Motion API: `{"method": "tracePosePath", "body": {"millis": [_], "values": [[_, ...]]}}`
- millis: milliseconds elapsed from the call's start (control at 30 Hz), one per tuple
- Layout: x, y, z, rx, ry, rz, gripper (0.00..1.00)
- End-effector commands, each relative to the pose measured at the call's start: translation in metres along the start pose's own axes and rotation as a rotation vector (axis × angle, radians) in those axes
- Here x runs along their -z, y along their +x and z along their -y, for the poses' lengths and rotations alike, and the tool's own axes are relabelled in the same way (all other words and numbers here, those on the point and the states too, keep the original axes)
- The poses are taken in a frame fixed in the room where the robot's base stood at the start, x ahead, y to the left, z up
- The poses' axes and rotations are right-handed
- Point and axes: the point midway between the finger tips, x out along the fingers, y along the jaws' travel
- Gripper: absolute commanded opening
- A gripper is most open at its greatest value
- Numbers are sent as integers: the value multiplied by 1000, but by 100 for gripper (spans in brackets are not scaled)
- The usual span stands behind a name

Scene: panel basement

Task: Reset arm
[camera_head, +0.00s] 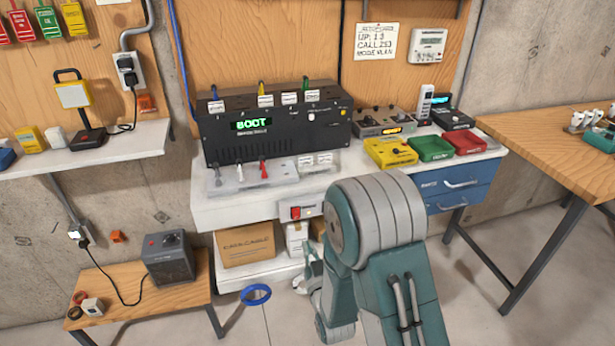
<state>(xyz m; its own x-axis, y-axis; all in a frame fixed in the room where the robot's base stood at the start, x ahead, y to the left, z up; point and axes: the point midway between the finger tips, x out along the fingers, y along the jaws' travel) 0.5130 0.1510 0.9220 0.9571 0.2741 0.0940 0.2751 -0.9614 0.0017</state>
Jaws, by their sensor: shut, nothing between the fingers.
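My arm (378,225), grey and teal, is bent in front of the white bench at the lower middle. Its elbow is raised and covers part of the bench front. The end of the arm shows partly to the left of the elbow, low in front of the bench. My gripper (303,281) is small there and partly hidden by my own links. It is shut and holds nothing that I can see.
The white bench (240,212) carries a black console (280,135) reading BOOT and yellow, green and red trays. A low wooden table (140,295) with a grey heater (170,258) stands left. A wooden table (545,130) stands right. A blue ring (256,294) is near my gripper.

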Motion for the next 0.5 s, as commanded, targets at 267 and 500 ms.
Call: {"method": "tracePosePath", "body": {"millis": [267, 500], "values": [[28, 11, -16, -29, 2, 100, 0], [72, 7, -42, -75, 12, 299, 0]]}}
